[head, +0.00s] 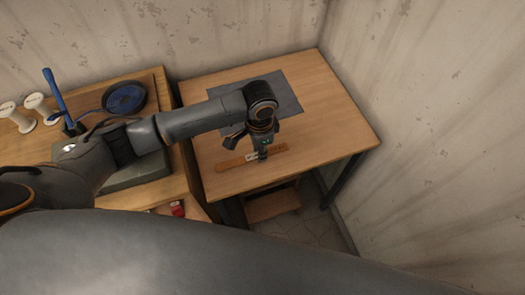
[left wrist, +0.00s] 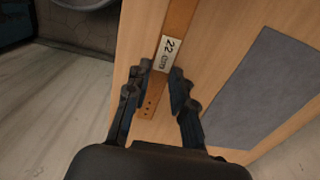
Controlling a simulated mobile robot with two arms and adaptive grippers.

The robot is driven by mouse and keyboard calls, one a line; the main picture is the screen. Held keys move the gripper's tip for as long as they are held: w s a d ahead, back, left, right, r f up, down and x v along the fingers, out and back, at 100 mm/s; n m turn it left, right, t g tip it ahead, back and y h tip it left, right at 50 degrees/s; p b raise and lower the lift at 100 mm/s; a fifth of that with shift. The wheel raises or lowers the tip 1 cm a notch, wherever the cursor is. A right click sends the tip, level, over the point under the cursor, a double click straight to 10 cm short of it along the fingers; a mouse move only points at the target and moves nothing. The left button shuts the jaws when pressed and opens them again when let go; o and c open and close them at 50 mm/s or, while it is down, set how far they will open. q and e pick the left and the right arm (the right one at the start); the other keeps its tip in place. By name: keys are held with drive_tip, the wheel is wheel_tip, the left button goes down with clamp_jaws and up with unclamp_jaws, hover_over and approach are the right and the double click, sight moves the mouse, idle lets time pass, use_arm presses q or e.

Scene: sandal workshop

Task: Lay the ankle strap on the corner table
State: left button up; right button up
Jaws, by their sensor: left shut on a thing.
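The ankle strap (head: 232,163) is a narrow orange-brown band with holes at one end and a pale label. In the left wrist view the strap (left wrist: 180,18) runs between my fingers, with the label reading 22 just beyond them. My left gripper (head: 262,154) is shut on the strap over the front part of the corner table (head: 325,130); its fingers also show in the left wrist view (left wrist: 161,74). The strap is level and at or very close to the wooden top; I cannot tell if it touches. My right gripper is not in view.
A grey mat (head: 287,97) lies on the back of the corner table. At left, a workbench (head: 130,198) holds white spools (head: 40,104), a dark blue round pan-like item (head: 125,97) and a blue-handled tool (head: 57,98). Walls close the back and right. The table's right side is clear.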

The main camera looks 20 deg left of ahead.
use_arm(q)
drive_tip(key=shift+w+d+f, duration=0.15)
drive_tip(key=shift+w+f, duration=0.3)
drive_tip(key=shift+f, duration=0.1)
drive_tip(key=f, duration=0.3)
drive_tip(key=shift+w+d, duration=0.1)
drive_tip(key=shift+w, duration=0.1)
drive_tip(key=shift+f, duration=0.35)
drive_tip(key=shift+f, duration=0.1)
drive_tip(key=o, duration=0.9)
wheel_tip(320, 180, up, 12)
drive_tip(key=shift+r+b, duration=0.15)
drive_tip(key=shift+b, duration=0.2)
